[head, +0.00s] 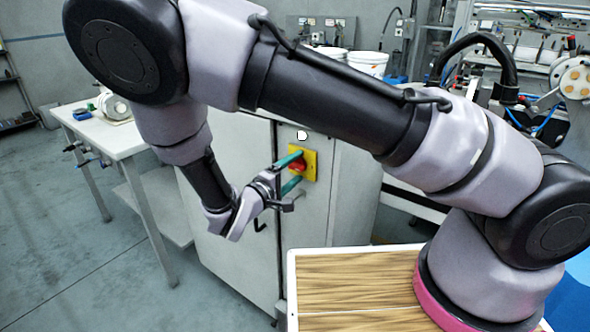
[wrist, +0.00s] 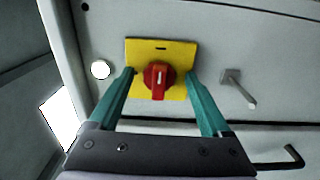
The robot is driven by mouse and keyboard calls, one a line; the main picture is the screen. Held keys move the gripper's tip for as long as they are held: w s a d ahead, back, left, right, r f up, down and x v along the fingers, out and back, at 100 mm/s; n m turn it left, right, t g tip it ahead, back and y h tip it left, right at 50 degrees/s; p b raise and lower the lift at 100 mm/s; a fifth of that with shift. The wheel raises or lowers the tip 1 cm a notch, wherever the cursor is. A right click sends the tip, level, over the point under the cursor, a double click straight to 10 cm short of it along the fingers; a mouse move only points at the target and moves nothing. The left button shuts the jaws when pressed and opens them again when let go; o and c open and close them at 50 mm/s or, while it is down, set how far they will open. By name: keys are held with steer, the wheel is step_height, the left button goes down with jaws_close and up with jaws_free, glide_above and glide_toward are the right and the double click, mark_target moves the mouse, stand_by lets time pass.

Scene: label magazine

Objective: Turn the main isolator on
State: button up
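The main isolator is a red rotary knob (wrist: 158,80) on a yellow square plate (wrist: 177,52), fixed to the grey cabinet front. In the head view the knob (head: 298,165) and plate (head: 310,160) show partly behind my gripper (head: 291,174). In the wrist view my gripper (wrist: 160,76) has its two teal fingers apart, one on each side of the knob. The fingertips overlap the plate's edges in this view. I see gaps between the fingers and the knob, so it is not gripped. The knob's pale bar lies about along the fingers' direction.
A white round button (wrist: 100,69) sits on the cabinet beside the plate. A handle (wrist: 238,88) juts from the cabinet on the other side. The grey cabinet (head: 232,150) stands behind a wood-topped surface (head: 350,283). A white table (head: 112,135) stands at left.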

steer(key=v, duration=1)
steer(key=shift+s+a, duration=0.3)
